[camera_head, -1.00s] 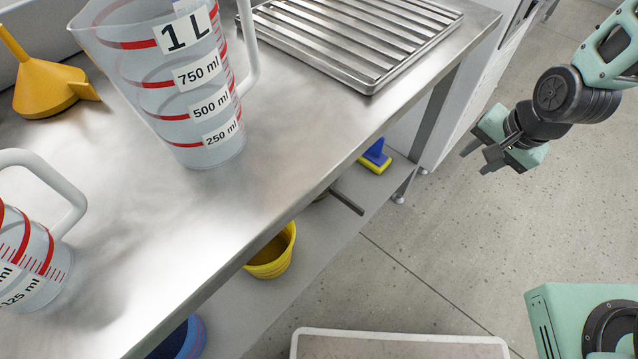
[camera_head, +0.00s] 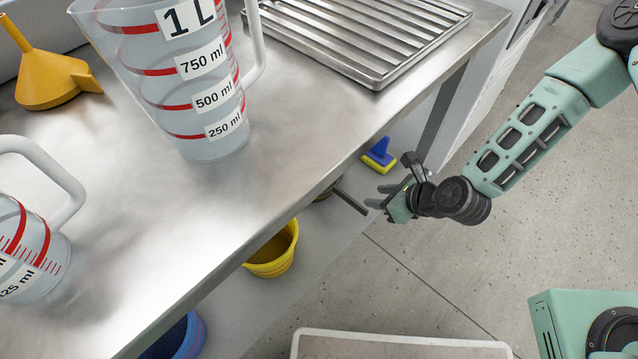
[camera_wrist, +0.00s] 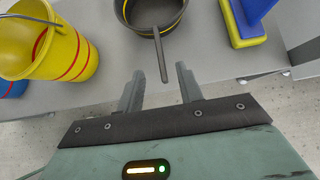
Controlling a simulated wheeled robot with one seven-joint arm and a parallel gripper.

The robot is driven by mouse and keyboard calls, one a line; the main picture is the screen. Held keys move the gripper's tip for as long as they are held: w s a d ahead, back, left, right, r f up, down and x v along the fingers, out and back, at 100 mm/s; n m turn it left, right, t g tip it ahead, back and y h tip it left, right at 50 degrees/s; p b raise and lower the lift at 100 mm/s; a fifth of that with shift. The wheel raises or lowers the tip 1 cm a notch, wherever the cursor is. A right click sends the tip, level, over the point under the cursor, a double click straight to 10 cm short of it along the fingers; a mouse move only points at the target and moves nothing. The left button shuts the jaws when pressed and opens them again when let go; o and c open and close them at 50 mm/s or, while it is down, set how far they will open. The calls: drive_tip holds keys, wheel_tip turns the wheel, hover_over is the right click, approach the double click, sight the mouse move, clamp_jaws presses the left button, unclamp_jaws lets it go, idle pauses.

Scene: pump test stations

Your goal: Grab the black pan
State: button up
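The black pan is on the lower shelf under the steel table. In the wrist view the pan (camera_wrist: 152,12) is at the top centre, cut off by the edge, and its handle points down toward my gripper (camera_wrist: 160,90). The two fingers are open and apart, and the handle's end lies just ahead of the gap, right of its middle. In the head view the pan's handle (camera_head: 350,200) sticks out past the shelf toward my gripper (camera_head: 380,196). The table hides most of the pan there. Nothing is held.
A yellow bucket (camera_head: 273,255) stands left of the pan, and a blue-and-yellow block (camera_head: 380,157) is to its right. The table edge overhangs the shelf. Measuring jugs (camera_head: 195,110), a funnel (camera_head: 50,80) and a ribbed tray (camera_head: 365,40) are on top. The floor right is open.

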sight(347, 195)
drive_tip(key=b+x, duration=0.3)
drive_tip(key=x, duration=0.6)
drive_tip(key=shift+f, duration=0.1)
drive_tip(key=b+x, duration=0.2)
drive_tip(key=x, duration=0.3)
drive_tip(key=shift+s+a, duration=0.15)
drive_tip(key=shift+c, duration=0.3)
clamp_jaws()
